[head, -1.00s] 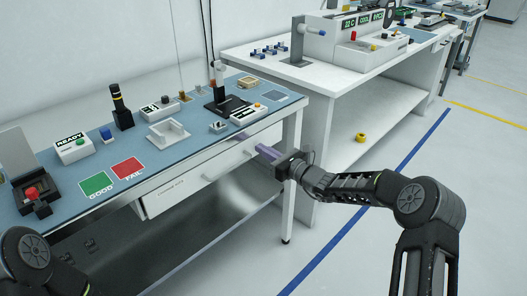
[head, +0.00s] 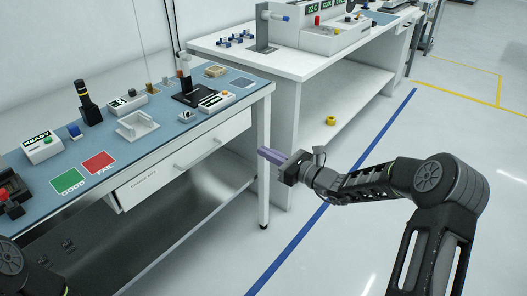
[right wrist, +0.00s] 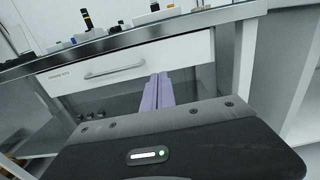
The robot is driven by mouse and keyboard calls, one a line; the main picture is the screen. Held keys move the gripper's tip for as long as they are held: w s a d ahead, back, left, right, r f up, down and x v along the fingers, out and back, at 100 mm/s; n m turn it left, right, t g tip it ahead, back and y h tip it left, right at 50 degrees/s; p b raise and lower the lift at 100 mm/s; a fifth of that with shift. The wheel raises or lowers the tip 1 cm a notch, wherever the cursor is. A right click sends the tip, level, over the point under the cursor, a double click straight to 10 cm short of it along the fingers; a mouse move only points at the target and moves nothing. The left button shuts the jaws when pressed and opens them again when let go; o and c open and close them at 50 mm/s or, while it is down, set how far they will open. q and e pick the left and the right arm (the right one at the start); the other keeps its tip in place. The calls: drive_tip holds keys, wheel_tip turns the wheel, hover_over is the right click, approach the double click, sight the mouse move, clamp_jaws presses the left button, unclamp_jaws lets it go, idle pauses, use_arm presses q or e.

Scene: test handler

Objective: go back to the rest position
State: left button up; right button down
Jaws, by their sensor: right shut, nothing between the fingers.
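My right gripper (head: 270,156) is shut and empty, its purple fingers together, in the free space in front of the workbench's right end. In the right wrist view its fingers (right wrist: 158,92) point toward the bench's closed drawer (right wrist: 130,62), apart from it as far as I can tell. My left arm shows only in part at the lower left of the head view, and its gripper is out of view.
The workbench (head: 205,135) carries a READY box (head: 42,147), green (head: 68,180) and red (head: 98,162) pads and a white fixture (head: 137,125). A white table (head: 350,55) stands behind. The floor at right is clear.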

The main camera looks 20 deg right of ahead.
drive_tip(key=s+a+f+n+g+h, duration=0.1)
drive_tip(key=s+a+f+n+g, duration=0.25)
drive_tip(key=f, duration=0.55)
drive_tip(key=s+a+f+n+g+h, duration=0.1)
drive_tip(key=s+f+n+g, duration=0.25)
drive_tip(key=s+f, duration=0.5)
drive_tip(key=s+a+f+n+g+h, duration=0.2)
drive_tip(key=s+f+n+g, duration=0.1)
drive_tip(key=s+f+n, duration=0.4)
drive_tip(key=s+a+f+n+g+h, duration=0.25)
drive_tip(key=s+f+n, duration=0.25)
drive_tip(key=s+f, duration=0.35)
drive_tip(key=s+a+n+g, duration=0.2)
drive_tip(key=s+a+n, duration=0.7)
drive_tip(key=s, duration=0.4)
wheel_tip(320, 180, up, 12)
drive_tip(key=p, duration=1.2)
drive_tip(key=shift+r+y+p, duration=0.15)
drive_tip(key=shift+y+p, duration=0.2)
drive_tip(key=shift+y, duration=0.1)
drive_tip(key=shift+w, duration=0.1)
